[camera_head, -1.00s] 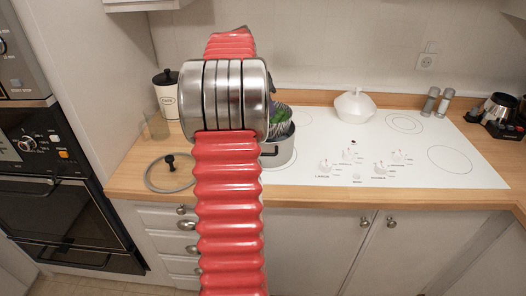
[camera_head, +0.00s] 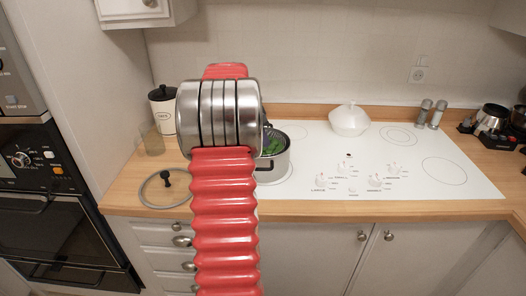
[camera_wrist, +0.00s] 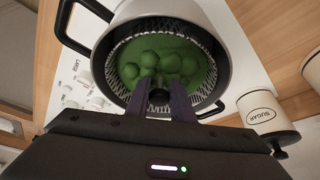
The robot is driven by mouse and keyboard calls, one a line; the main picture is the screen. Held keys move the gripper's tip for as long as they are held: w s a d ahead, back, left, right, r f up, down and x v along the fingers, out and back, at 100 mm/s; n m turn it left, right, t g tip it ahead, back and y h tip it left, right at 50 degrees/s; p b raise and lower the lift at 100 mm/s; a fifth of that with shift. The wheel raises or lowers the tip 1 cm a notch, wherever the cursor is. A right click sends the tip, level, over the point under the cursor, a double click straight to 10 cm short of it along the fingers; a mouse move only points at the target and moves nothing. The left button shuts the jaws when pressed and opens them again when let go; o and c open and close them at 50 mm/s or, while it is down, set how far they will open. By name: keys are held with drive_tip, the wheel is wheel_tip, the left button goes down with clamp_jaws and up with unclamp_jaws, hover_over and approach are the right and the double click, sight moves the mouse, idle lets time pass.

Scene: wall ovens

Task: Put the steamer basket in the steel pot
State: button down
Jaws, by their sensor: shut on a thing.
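The steel pot (camera_head: 279,167) stands at the left end of the white cooktop, partly hidden behind my arm. In the wrist view the pot (camera_wrist: 190,9) has black loop handles. The steamer basket (camera_wrist: 119,84), with slotted metal sides and round green food in it, lies inside the pot's rim. My gripper (camera_wrist: 159,94) is over the basket, its dark fingers shut on the basket's central post. Whether the basket touches the pot's bottom cannot be seen.
A glass lid (camera_head: 167,188) with a black knob lies on the wooden counter at left, near a drinking glass (camera_head: 153,141) and a white canister (camera_head: 165,112). A white lidded dish (camera_head: 349,120) stands at the back of the cooktop. The cooktop's right side is clear.

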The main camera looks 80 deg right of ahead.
drive_tip(key=shift+f, duration=1.85)
drive_tip(key=shift+f, duration=0.1)
drive_tip(key=c, duration=1.5)
unclamp_jaws()
drive_tip(key=shift+c, duration=0.2)
drive_tip(key=v, duration=1.2)
